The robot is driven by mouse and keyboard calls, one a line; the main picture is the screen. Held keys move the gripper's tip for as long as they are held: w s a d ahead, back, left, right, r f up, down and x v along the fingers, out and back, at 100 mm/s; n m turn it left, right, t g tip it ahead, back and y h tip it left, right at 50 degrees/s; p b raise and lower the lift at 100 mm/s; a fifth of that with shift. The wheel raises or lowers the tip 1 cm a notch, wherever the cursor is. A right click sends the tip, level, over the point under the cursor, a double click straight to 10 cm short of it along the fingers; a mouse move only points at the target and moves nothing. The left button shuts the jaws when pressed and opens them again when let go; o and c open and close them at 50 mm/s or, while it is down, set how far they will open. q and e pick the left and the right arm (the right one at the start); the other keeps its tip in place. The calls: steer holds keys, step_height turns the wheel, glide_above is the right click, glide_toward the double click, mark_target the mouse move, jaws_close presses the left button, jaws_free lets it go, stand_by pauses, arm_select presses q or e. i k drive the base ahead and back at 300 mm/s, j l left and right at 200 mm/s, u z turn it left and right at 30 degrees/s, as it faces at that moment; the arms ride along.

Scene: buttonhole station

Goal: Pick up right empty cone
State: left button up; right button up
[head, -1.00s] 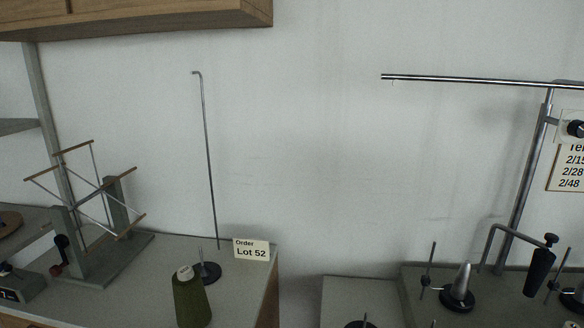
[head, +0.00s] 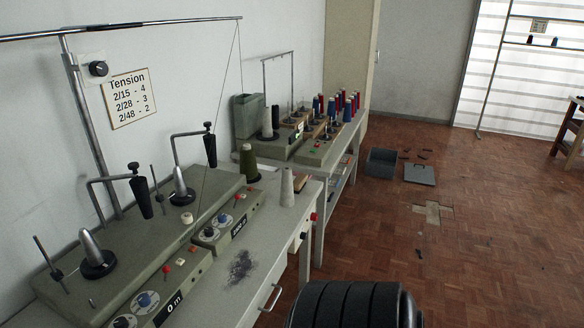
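A pale grey, bare cone (head: 287,188) stands upright on the right part of the near worktable, beside the winding machine. It shows no yarn. A dark olive cone of yarn (head: 248,163) stands behind it and to the left. Two silver cone-shaped holders sit on black round bases on the winder, one farther back (head: 180,186) and one nearer (head: 93,250). Neither of my grippers is in view.
The winder (head: 160,235) fills the left of the near worktable (head: 262,235). Thin upright rods and bent arms rise from it. A second machine (head: 315,148) with several coloured cones stands behind. The floor to the right is mostly clear.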

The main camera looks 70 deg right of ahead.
mark_target(287, 196)
steer(key=z, duration=2.25)
